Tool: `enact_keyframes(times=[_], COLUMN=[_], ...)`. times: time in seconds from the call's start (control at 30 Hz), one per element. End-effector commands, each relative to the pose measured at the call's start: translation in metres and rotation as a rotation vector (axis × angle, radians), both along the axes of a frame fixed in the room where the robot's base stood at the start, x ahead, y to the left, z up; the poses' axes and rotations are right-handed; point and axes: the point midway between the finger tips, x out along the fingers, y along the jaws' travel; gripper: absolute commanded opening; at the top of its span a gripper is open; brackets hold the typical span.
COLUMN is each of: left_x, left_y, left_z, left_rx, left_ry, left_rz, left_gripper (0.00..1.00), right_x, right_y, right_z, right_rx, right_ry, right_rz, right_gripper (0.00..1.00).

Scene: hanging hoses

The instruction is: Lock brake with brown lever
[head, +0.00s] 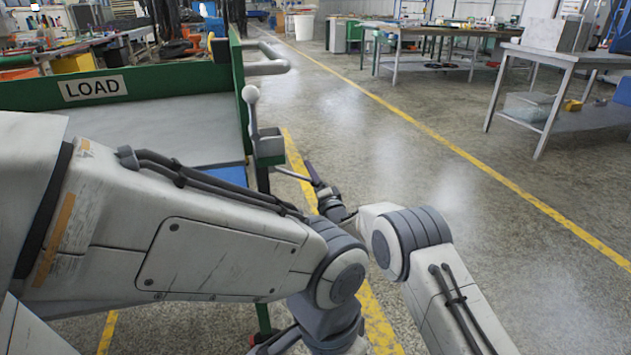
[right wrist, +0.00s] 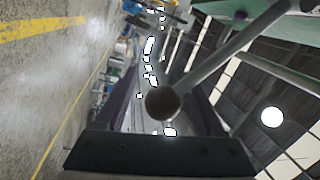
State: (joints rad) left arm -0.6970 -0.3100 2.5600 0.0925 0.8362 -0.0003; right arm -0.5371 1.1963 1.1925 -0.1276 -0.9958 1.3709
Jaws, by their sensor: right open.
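The brown lever is a thin metal rod (head: 293,174) reaching out from the cart's green corner in the head view. Its dark brown round knob (right wrist: 162,103) shows clearly in the right wrist view. My right gripper (head: 326,192) is at the rod's outer end, and its fingers hide the knob in the head view. In the right wrist view the open jaws (right wrist: 160,115) have the knob in line between them; I see no grip on it. A second lever with a white knob (head: 250,94) stands upright on the corner. I cannot make out my left gripper.
The green cart (head: 238,85) with a LOAD sign (head: 94,88) stands at the left, with a grey handle bar (head: 266,67) on its side. Work tables (head: 575,60) stand at the back right. The floor (head: 420,150) right of the cart is clear.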

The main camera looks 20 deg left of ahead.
Motion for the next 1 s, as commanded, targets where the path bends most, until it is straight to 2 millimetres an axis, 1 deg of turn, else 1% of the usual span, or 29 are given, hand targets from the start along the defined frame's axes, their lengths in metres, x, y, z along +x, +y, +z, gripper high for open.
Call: enact_keyframes(times=[0.17, 0.4, 0.6, 0.77, 1.0], left_x=[0.0, 0.0, 0.0, 0.0, 0.0], left_y=[0.0, 0.0, 0.0, 0.0, 0.0], left_z=[0.008, 0.024, 0.032, 0.035, 0.034], left_rx=[0.0, 0.0, 0.0, 0.0, 0.0], left_ry=[0.0, 0.0, 0.0, 0.0, 0.0], left_rz=[0.0, 0.0, 0.0, 0.0, 0.0], left_gripper=[0.5, 0.5, 0.5, 0.5, 0.5], right_x=[-0.012, -0.044, -0.069, -0.079, -0.081], right_y=[-0.009, -0.034, -0.053, -0.06, -0.061], right_z=[0.0, -0.007, -0.014, -0.017, -0.018], right_rx=[-0.001, -0.002, -0.002, 0.0, 0.0], right_ry=[0.002, 0.005, 0.004, 0.002, 0.001], right_rz=[-0.001, 0.0, 0.0, 0.0, 0.0], right_gripper=[0.71, 0.71, 0.71, 0.71, 0.71])
